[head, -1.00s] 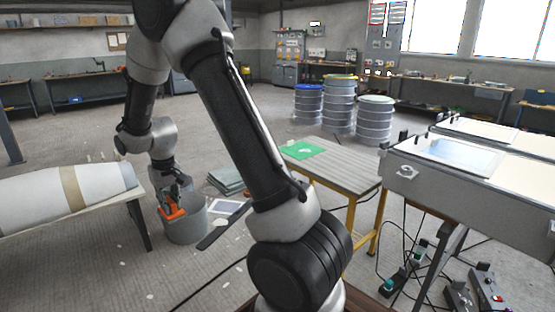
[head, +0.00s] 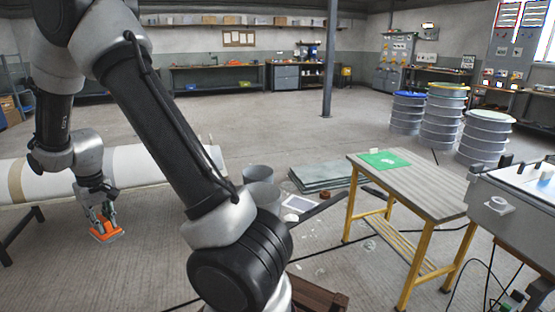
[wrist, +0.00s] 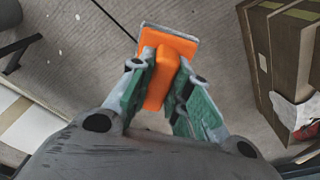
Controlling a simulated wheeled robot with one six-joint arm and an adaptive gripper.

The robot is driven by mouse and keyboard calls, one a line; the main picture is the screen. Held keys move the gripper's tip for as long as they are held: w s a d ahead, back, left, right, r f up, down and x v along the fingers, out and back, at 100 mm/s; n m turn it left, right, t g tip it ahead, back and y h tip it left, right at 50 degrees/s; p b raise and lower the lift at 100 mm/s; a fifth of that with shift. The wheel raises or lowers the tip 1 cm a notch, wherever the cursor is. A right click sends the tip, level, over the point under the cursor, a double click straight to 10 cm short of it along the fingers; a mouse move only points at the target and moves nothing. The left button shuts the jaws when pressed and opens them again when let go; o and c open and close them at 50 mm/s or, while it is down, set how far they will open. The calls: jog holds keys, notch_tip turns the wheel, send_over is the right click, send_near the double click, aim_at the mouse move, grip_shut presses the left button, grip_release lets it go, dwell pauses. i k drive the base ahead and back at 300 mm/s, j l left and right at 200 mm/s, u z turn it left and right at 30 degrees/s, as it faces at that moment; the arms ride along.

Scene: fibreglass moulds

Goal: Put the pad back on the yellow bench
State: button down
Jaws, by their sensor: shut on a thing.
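The pad is an orange block with a grey edge (wrist: 178,40); in the wrist view it sits between the green-tipped fingers of my gripper (wrist: 164,82). My gripper is shut on it. In the head view the pad (head: 106,232) hangs from my gripper (head: 104,212) at the left, beside the long white mould and above the floor. The yellow bench (head: 425,192) has a grey slatted top and yellow legs and stands right of centre, well away from my gripper. A green sheet (head: 384,160) lies on its far left part.
Grey buckets (head: 260,172) and stacked sheets (head: 322,176) are on the floor between my arm and the bench. Ribbed drums (head: 443,120) stand behind the bench. A grey machine (head: 500,205) is at the right. Cardboard boxes (wrist: 285,60) show in the wrist view.

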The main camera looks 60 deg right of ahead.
aim_at(449, 204)
jog(key=l, duration=0.35)
jog(key=i+l, duration=0.1)
jog(key=l, duration=0.25)
jog(key=l+z, duration=0.2)
jog(key=z, duration=0.15)
jog(key=l+z, duration=0.15)
jog(key=z, duration=0.25)
jog(key=i+l+z, duration=0.1)
jog(key=z, duration=0.25)
jog(key=l+z, duration=0.15)
jog(key=z, duration=0.3)
jog(key=l+z, duration=0.15)
jog(key=z, duration=0.25)
jog(key=i+l+z, duration=0.1)
jog(key=z, duration=0.35)
